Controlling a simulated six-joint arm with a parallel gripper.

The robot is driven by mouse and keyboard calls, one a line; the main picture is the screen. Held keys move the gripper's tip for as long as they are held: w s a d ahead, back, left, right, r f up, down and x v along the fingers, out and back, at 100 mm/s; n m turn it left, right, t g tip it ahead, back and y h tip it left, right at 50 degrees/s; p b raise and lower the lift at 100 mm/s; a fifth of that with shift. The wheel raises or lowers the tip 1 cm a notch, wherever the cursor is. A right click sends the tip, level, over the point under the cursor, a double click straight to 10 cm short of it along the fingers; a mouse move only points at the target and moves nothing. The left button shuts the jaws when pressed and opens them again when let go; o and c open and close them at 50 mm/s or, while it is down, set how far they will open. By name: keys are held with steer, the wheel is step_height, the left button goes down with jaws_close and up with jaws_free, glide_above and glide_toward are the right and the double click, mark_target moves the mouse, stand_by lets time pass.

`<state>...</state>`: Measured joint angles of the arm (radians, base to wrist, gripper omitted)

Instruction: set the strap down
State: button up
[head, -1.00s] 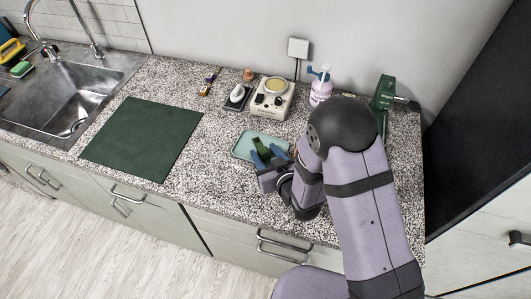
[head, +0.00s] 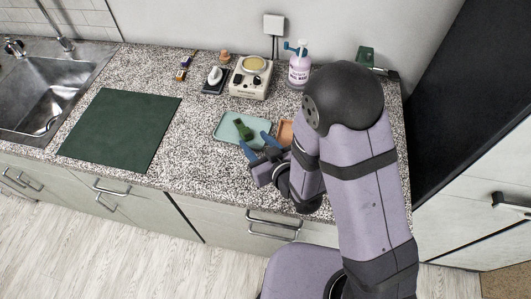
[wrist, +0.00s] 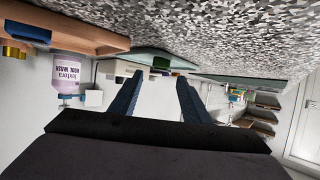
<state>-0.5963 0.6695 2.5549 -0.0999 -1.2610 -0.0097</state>
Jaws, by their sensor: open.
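The strap, seen as a small dark green piece (head: 243,130), lies on the pale teal tray (head: 228,121) on the granite counter. In the wrist view the green piece (wrist: 160,63) shows small and far off beyond the fingertips, by the teal tray's edge (wrist: 140,54). My gripper (head: 255,142) has blue fingers. They are spread with nothing between them, at the tray's front right, apart from the strap. The wrist view also shows the empty fingers (wrist: 158,82).
An orange-brown tray (head: 285,132) stands right of the teal tray, partly hidden by my arm. Behind are a cream device with a round top (head: 251,79) and a wool wash pump bottle (head: 299,72). A dark green mat (head: 120,130) lies left, with bare counter between.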

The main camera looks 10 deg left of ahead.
steer(key=shift+s+d+r+p, duration=0.2)
steer(key=shift+r+p, duration=0.05)
steer(key=shift+p, duration=0.5)
steer(key=p+v, duration=0.2)
steer(key=p, duration=0.3)
steer(key=shift+r, duration=0.15)
steer(key=p+v, duration=0.1)
steer(key=p, duration=0.1)
steer(key=p+v, duration=0.2)
steer(key=shift+s+d, duration=0.1)
steer(key=shift+s, duration=0.1)
